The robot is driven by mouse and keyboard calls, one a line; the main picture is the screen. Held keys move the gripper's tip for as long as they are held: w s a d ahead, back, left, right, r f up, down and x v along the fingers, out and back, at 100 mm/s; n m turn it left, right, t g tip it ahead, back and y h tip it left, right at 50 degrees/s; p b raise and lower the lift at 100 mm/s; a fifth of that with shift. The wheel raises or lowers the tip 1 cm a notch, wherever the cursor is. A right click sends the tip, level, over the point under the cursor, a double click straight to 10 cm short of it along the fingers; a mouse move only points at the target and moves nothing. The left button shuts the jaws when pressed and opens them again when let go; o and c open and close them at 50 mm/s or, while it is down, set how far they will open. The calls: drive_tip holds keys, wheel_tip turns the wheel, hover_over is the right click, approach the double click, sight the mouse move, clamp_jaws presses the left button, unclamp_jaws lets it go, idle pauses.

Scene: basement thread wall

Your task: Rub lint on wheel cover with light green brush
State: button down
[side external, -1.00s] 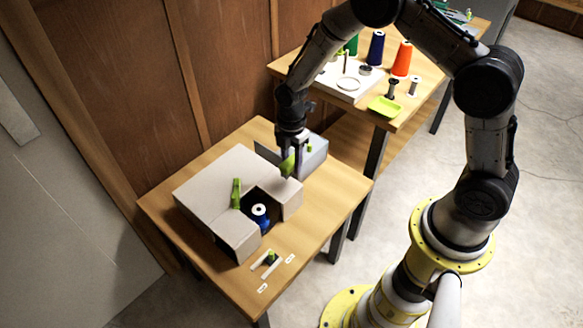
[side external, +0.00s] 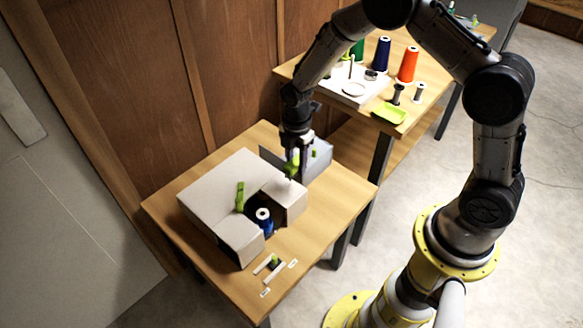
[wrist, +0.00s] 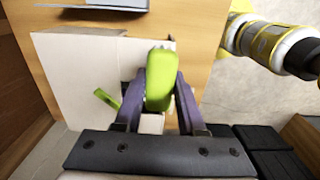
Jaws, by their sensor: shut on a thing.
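My gripper (side external: 294,153) is shut on the light green brush (side external: 290,170). Which part is the wheel cover is unclear, and I cannot make out any lint. The housing also shows in the wrist view (wrist: 75,75).
A green clip-like piece (side external: 240,197) stands on the housing. A blue spool (side external: 263,220) sits in its notch. Behind my gripper is a grey box (side external: 318,163). Small labelled strips (side external: 270,265) lie at the front. A second table holds cones and a green tray (side external: 389,113).

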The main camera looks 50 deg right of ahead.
hover_over(294, 189)
drive_tip(key=shift+s+f, duration=0.15)
drive_tip(key=shift+f, duration=1.3)
drive_tip(key=shift+s+f, duration=0.1)
drive_tip(key=shift+f, duration=1.3)
wheel_tip(294, 189, down, 2)
drive_tip(key=shift+w+f, duration=0.2)
drive_tip(key=shift+w, duration=1.7)
drive_tip(key=shift+s, duration=1.65)
drive_tip(key=r, duration=0.2)
drive_tip(key=shift+s+r, duration=0.25)
drive_tip(key=shift+r, duration=2.9)
